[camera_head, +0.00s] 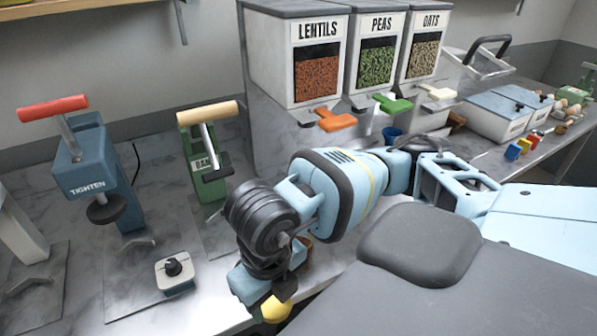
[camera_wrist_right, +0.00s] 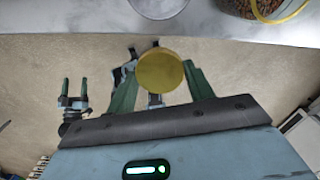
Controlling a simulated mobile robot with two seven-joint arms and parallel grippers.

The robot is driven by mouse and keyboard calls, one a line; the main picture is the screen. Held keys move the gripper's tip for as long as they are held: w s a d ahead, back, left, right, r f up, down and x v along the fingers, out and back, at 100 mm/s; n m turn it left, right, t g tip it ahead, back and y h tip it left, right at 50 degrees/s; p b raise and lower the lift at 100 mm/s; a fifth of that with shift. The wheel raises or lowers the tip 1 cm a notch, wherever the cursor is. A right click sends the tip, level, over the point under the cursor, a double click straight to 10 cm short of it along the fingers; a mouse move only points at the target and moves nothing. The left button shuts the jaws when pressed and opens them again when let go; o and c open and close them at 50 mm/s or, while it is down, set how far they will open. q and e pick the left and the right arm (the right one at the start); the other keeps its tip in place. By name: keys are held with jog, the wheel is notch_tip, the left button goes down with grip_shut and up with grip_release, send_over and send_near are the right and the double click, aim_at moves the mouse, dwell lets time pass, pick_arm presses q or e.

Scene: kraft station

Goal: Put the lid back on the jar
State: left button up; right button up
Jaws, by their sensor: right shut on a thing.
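My right gripper (camera_head: 270,292) is shut on a round yellow lid (camera_head: 275,309), which shows below the gripper at the counter's front edge. In the right wrist view the lid (camera_wrist_right: 160,71) is a flat disc between the green fingers, over the floor and apart from the counter. At the top right of that view, a clear jar (camera_wrist_right: 276,9) with brown contents and a yellow ring stands on the counter, cut off by the frame. In the head view a brown part (camera_head: 306,243) shows behind my right gripper, mostly hidden. My left gripper (camera_wrist_right: 74,88) appears small at the left of the wrist view, its fingers apart and empty.
A round pale dish-like thing (camera_wrist_right: 158,6) is on the counter near the jar. A blue press (camera_head: 88,175) marked TIGHTEN and a green press (camera_head: 203,160) stand at the left. A small white block with a black knob (camera_head: 174,270) lies in front. Dispensers (camera_head: 300,60) stand behind.

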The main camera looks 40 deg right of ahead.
jog(key=n, duration=0.1)
jog(key=w+n, duration=0.1)
jog(key=n, duration=0.3)
jog(key=shift+w+d+r, duration=0.15)
jog(key=shift+w+r, duration=0.05)
jog(key=shift+r, duration=0.1)
jog(key=n, duration=0.3)
jog(key=shift+w+r+n, duration=0.2)
jog(key=shift+w+n, duration=0.15)
jog(key=shift+n, duration=0.05)
jog(key=w+n, duration=0.1)
jog(key=n, duration=0.5)
jog(key=w+r+n, duration=0.1)
jog(key=n, duration=0.4)
jog(key=w+d+r+n, duration=0.1)
jog(key=n, duration=0.5)
jog(key=shift+w+r+n, duration=0.2)
jog(key=shift+w+n, duration=0.1)
jog(key=shift+w, duration=0.1)
jog(key=n, duration=0.3)
jog(key=w+n, duration=0.1)
jog(key=n, duration=0.1)
jog(key=shift+d+r, duration=0.15)
jog(key=shift+r, duration=0.25)
jog(key=n, duration=0.3)
jog(key=w+n, duration=0.1)
jog(key=shift+d+r+n, duration=0.1)
jog(key=shift+r+n, duration=0.2)
